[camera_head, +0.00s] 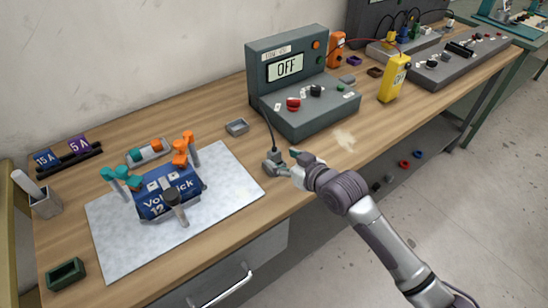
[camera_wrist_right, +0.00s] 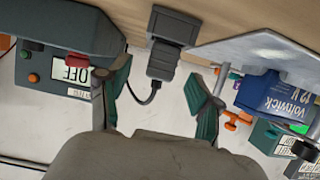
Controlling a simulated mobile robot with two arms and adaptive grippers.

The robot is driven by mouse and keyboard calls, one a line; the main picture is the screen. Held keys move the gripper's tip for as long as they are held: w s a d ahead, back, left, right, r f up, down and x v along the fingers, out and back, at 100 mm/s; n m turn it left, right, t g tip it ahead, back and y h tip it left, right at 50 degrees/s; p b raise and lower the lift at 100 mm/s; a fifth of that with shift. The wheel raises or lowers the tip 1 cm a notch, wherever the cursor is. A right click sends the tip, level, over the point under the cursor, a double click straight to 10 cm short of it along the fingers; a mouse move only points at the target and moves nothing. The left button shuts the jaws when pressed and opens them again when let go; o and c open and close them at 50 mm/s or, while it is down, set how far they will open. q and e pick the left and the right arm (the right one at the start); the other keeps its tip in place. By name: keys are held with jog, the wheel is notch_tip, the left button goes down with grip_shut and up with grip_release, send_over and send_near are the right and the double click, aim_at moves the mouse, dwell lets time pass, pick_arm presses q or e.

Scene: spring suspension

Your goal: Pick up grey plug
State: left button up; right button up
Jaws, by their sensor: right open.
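The grey plug (camera_head: 271,163) is a small block with a dark cable, at the right edge of the pale mat (camera_head: 125,246). In the wrist view the plug (camera_wrist_right: 163,58) shows upright in the picture, with its cable curling down from it. My right gripper (camera_head: 284,161) is at the plug, coming from the right. In the wrist view its two green-tipped fingers (camera_wrist_right: 158,86) are spread apart, one on each side of the plug's line, with a gap to it. The fingers partly hide the plug in the head view. My left gripper is out of view.
The plug's cable runs to a grey console (camera_head: 305,115) whose screen reads OFF. A blue battery (camera_head: 170,192) with orange and teal clamps stands on the mat. A small grey tray (camera_head: 237,127) lies behind the plug. A yellow meter (camera_head: 393,80) stands farther right.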

aim_at(277, 157)
jog(key=x, duration=0.4)
jog(key=shift+w+a+f+p, duration=0.2)
jog(key=shift+a+f+p, duration=0.05)
jog(key=shift+a+p, duration=0.05)
jog(key=shift+d, duration=0.1)
grip_shut()
jog(key=shift+r, duration=0.1)
